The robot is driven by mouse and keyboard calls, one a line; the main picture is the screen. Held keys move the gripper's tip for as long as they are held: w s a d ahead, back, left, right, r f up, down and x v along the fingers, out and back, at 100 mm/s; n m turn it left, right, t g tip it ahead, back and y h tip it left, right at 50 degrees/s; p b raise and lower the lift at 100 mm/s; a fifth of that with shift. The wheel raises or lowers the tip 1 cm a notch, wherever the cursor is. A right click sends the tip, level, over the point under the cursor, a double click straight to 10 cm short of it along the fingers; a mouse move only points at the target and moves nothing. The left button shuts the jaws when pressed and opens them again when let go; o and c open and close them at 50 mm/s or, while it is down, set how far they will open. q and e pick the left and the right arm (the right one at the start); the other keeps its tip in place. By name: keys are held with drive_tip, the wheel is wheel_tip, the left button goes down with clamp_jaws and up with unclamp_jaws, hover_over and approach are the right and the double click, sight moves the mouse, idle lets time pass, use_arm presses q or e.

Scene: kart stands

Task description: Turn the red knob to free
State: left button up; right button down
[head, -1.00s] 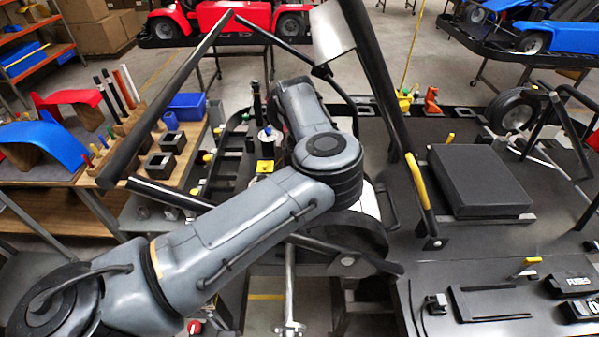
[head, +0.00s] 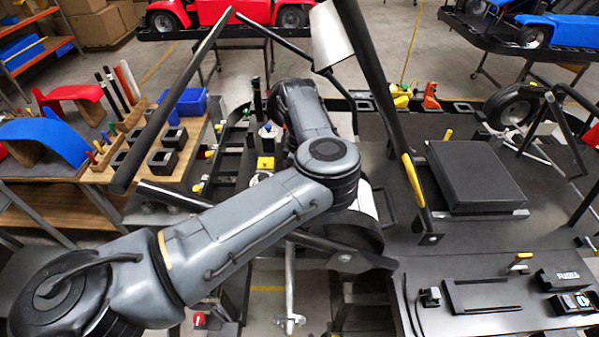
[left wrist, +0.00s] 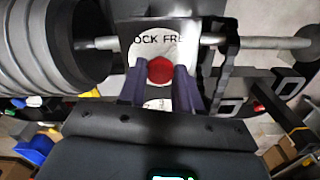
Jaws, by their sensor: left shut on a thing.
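The red knob (left wrist: 160,70) sits in front of a white plate (left wrist: 150,42) lettered "OCK FR…" in the left wrist view, with part of the lettering covered. My left gripper (left wrist: 160,84) has its two dark fingers on either side of the knob and is shut on it. The knob's pointing direction is hard to make out. In the head view my left arm reaches in from the left, and its gripper and the gripped knob are hidden behind the arm. My right gripper is not in view.
A dark ribbed cylinder (left wrist: 60,45) and a metal rod (left wrist: 215,41) are close to the gripper. In the head view, black frame bars (head: 180,95) cross near my arm. A black box (head: 475,175) lies right. A small red part (head: 200,320) shows low left.

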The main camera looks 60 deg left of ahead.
use_arm(q)
drive_tip(key=shift+r, duration=0.1)
drive_tip(key=o, duration=1)
drive_tip(key=shift+o, duration=0.2)
